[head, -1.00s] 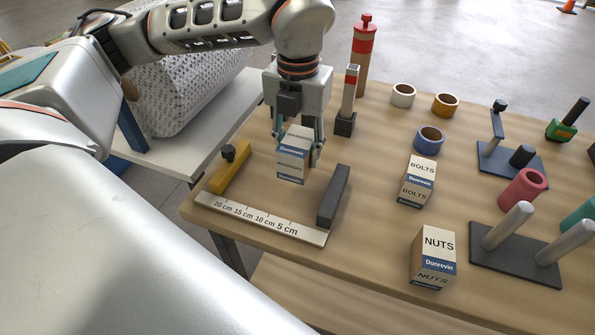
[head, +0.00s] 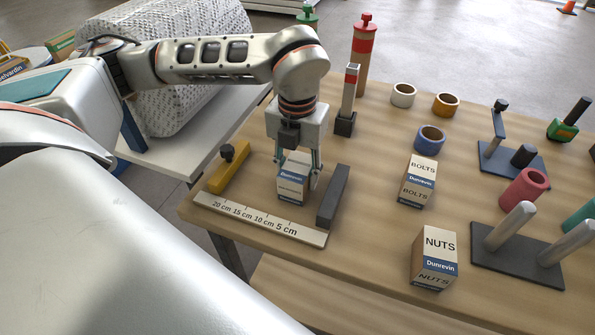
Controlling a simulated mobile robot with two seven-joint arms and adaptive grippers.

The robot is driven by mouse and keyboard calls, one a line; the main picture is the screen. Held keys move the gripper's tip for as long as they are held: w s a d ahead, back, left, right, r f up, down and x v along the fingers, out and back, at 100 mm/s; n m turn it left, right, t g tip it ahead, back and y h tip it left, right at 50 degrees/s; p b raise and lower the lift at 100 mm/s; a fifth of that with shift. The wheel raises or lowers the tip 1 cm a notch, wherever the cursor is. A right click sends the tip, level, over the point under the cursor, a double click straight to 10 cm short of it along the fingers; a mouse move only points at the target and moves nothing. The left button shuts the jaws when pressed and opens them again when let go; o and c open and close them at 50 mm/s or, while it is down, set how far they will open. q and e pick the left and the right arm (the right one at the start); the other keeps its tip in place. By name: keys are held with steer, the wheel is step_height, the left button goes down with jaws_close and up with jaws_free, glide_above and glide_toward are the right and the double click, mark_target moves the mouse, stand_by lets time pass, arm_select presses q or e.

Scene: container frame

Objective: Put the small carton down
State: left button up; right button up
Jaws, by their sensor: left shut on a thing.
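The small carton (head: 291,186), white with a blue Dunrevin band, is upright between the yellow stop block and the dark grey bar, behind the ruler. My left gripper (head: 297,172) comes down from above and is shut on it, with fingers at its sides. The carton's base appears at or very close to the table top; I cannot tell whether it touches. My right gripper is not in view.
The ruler (head: 259,219) lies in front, the yellow block (head: 229,173) left, the dark bar (head: 333,197) close right. A bolts carton (head: 417,182) and a nuts carton (head: 433,258) stand to the right. A red-white post (head: 347,100) stands behind. Bare wood (head: 370,215) lies right of the bar.

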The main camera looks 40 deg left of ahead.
mark_target(297, 166)
arm_select(q)
steer(key=o, duration=1.4)
step_height(297, 166, up, 12)
steer(key=shift+r+p, duration=0.15)
steer(key=shift+p, duration=0.45)
steer(key=shift+s, duration=0.1)
